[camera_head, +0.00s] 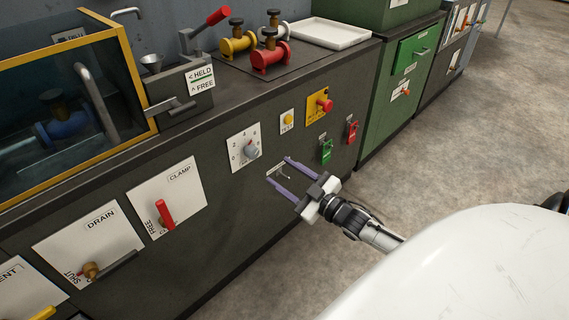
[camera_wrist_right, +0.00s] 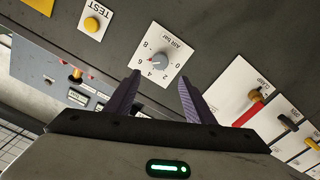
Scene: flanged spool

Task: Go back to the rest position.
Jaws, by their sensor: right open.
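My right gripper (camera_head: 294,177) is open and empty, with two purple fingers apart. In the head view it is in front of the dark cabinet face, below the yellow button and the green tag. The fingers also show in the right wrist view (camera_wrist_right: 160,95), with the air dial plate (camera_wrist_right: 158,55) ahead of them. Nothing is between the fingers. In the head view the dial (camera_head: 245,148) is to the left of the gripper. My left gripper is not in view.
The cabinet carries a red clamp lever (camera_head: 164,214), a drain lever (camera_head: 92,269) and a red knob on a yellow plate (camera_head: 322,104). Red and yellow spools (camera_head: 270,57) and a white tray (camera_head: 328,33) are on top. Bare floor lies to the right (camera_head: 470,140).

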